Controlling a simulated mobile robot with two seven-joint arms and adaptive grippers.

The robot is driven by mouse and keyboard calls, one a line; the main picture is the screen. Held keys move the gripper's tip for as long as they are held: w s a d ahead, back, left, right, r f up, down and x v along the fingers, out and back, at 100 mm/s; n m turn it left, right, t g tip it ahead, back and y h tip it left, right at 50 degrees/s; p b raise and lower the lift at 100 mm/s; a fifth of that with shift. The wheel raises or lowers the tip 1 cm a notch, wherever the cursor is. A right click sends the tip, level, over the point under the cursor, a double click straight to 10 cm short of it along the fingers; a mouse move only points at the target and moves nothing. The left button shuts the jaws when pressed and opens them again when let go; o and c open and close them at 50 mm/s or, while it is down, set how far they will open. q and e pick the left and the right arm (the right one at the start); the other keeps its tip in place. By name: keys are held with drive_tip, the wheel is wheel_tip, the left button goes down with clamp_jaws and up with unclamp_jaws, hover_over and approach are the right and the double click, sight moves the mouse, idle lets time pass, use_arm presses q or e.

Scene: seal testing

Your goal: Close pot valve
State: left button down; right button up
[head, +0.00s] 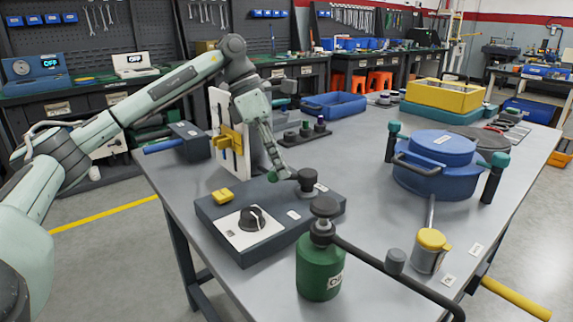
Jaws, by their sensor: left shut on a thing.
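The blue pot (428,180) with its blue lid (441,148) stands on the grey table at the right; no valve can be told apart on it. My left gripper (284,173) points down over the dark grey control box (240,250), left of the pot. It is shut on the side of a black knob (307,181) that stands upright on the box's far right part; the exact contact is small and hard to see. A second black knob (252,218) sits on the box's white plate. My right gripper is not in view.
A green oil bottle (320,265) and a yellow-capped metal cup (430,252) stand in front. A white upright board (216,130) with a yellow clamp stands behind the box. Bare table shows between box and pot.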

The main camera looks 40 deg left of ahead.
use_arm(q)
drive_tip(key=c, duration=1.6)
unclamp_jaws()
drive_tip(key=shift+a, duration=0.1)
drive_tip(key=shift+o, duration=0.2)
drive_tip(key=v, duration=1.2)
